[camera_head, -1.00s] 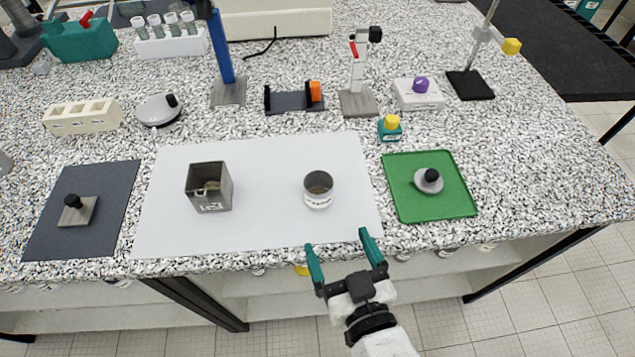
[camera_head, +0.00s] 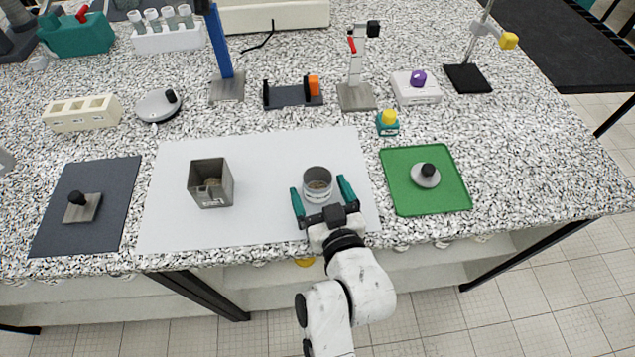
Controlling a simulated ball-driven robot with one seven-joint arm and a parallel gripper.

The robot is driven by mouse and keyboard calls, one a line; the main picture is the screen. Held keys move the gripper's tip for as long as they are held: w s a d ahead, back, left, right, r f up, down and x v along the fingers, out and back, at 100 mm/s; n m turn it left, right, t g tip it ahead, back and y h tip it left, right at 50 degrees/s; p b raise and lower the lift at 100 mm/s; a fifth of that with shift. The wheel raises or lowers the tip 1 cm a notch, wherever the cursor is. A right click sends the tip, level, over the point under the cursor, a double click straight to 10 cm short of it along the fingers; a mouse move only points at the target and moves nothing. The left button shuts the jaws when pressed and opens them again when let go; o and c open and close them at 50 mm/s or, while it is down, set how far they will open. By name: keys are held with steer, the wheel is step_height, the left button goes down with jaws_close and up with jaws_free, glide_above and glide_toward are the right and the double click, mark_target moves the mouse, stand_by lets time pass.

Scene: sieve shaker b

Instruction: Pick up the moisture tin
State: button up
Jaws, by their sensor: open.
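The moisture tin is probably the round grey metal cup (camera_head: 318,184) with a pale label band, standing upright on the white mat (camera_head: 265,226). It is open at the top and holds some brownish material. My gripper (camera_head: 321,195) is open, with its teal fingers on the left and right of the cup. Whether the fingers touch it I cannot tell; a small gap seems to show on each side. A square grey metal box (camera_head: 210,190), also with material inside, stands to the left on the same mat.
A green tray (camera_head: 452,197) with a round, black-knobbed lid (camera_head: 425,175) lies to the right. A dark mat (camera_head: 52,235) with a square, knobbed lid (camera_head: 82,207) lies at left. A small teal bottle with yellow cap (camera_head: 388,123) stands behind. The mat between box and cup is clear.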

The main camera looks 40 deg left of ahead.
steer(key=shift+w+a, duration=0.1)
steer(key=shift+a, duration=0.05)
steer(key=c, duration=1.1)
steer(key=shift+c, duration=0.2)
